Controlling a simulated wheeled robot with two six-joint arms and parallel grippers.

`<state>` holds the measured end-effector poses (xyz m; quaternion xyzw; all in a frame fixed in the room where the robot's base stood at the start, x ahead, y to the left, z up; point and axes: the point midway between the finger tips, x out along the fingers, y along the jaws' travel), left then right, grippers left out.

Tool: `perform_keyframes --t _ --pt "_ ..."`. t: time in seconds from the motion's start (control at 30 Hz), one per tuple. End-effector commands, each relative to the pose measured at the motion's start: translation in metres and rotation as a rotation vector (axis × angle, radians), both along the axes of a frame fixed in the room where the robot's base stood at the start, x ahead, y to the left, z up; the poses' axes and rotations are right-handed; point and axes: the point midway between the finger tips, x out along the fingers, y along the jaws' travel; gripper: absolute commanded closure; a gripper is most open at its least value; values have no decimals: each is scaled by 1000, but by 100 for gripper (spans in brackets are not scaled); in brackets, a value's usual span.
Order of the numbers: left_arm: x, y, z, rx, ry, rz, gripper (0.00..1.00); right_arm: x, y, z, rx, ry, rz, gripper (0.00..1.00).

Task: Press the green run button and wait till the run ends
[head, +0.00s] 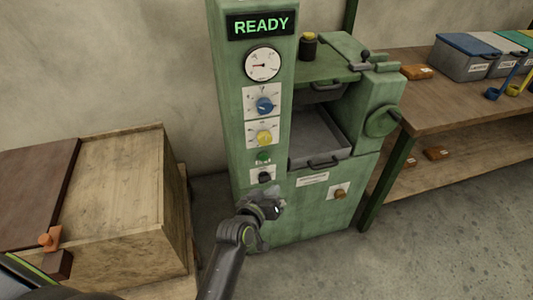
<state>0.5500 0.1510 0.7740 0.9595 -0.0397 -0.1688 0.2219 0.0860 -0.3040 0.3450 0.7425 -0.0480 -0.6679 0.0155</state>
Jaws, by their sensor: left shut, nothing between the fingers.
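The green machine (308,218) stands in the middle of the head view. Its display (261,25) reads "READY" in green. The green run button (264,156) is low on the front column, under the yellow knob (264,138) and above a black knob (264,177). My left gripper (274,208) is shut and empty. In the picture it is below the button and the black knob, in front of the column, and apart from the button. My right gripper is not in view.
A wooden crate (110,190) stands to the left. A wooden bench (450,100) with lidded bins (462,62) is to the right. A gauge (262,64) and blue knob (264,105) sit higher on the column. A handwheel (381,121) sticks out at the machine's right. Floor at lower right is clear.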

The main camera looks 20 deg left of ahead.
Motion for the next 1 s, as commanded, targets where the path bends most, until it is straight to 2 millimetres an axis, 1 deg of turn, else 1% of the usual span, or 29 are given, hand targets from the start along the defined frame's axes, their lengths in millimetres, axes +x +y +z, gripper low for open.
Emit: perform_keyframes --t 0.03,0.13,0.43,0.57,0.77,0.93,1.0 --pt "1 -1 4 -4 -7 1 100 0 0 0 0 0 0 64" --pt "1 -1 6 -6 -11 1 100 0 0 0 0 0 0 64" --pt "2 0 6 -5 -11 0 100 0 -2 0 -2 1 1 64" --pt "7 4 5 -1 -12 -1 100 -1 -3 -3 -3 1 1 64" --pt "28 18 4 1 -12 0 100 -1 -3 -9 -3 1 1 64" --pt "48 32 3 0 -13 0 100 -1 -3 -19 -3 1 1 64" --pt "56 37 5 -1 -11 0 100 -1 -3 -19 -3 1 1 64"
